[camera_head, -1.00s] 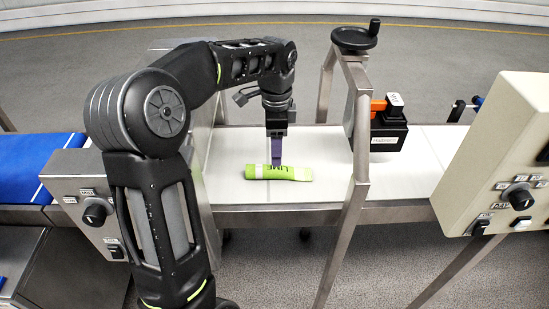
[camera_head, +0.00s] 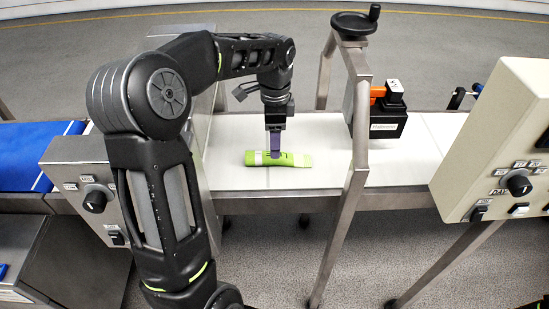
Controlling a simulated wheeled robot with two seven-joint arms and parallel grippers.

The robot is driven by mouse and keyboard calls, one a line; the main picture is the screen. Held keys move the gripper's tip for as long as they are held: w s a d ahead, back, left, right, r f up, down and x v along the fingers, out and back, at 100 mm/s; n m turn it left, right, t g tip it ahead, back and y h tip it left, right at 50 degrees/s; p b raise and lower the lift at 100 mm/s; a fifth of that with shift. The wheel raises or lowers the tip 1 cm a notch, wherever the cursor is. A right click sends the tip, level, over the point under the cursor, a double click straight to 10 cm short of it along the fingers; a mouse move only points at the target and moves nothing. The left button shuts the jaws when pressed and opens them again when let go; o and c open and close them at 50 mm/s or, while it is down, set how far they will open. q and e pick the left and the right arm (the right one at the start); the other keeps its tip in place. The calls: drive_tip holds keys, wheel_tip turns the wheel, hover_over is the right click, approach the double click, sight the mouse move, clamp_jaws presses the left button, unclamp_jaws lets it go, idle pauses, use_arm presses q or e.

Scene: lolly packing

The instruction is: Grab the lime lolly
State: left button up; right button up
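The lime lolly (camera_head: 298,160), a bright green packet with paler ends, lies flat on the white conveyor surface (camera_head: 232,183). My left gripper (camera_head: 275,156) points straight down over its middle. Its purple fingers overlap the packet and hide part of its label. From this angle the fingers line up, so I cannot tell whether they are open or shut on the packet. My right gripper is not in view.
A metal frame with a black handwheel (camera_head: 352,24) stands right of the lolly. A black printer-like unit (camera_head: 386,124) is behind it. Control boxes stand at left (camera_head: 92,200) and right (camera_head: 500,150). A blue belt (camera_head: 30,155) lies far left.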

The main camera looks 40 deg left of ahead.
sight(252, 158)
use_arm(q)
wheel_tip(252, 158, down, 5)
drive_tip(key=shift+w+f+p, duration=0.1)
drive_tip(key=shift+p, duration=0.2)
idle(0.4)
clamp_jaws()
idle(0.6)
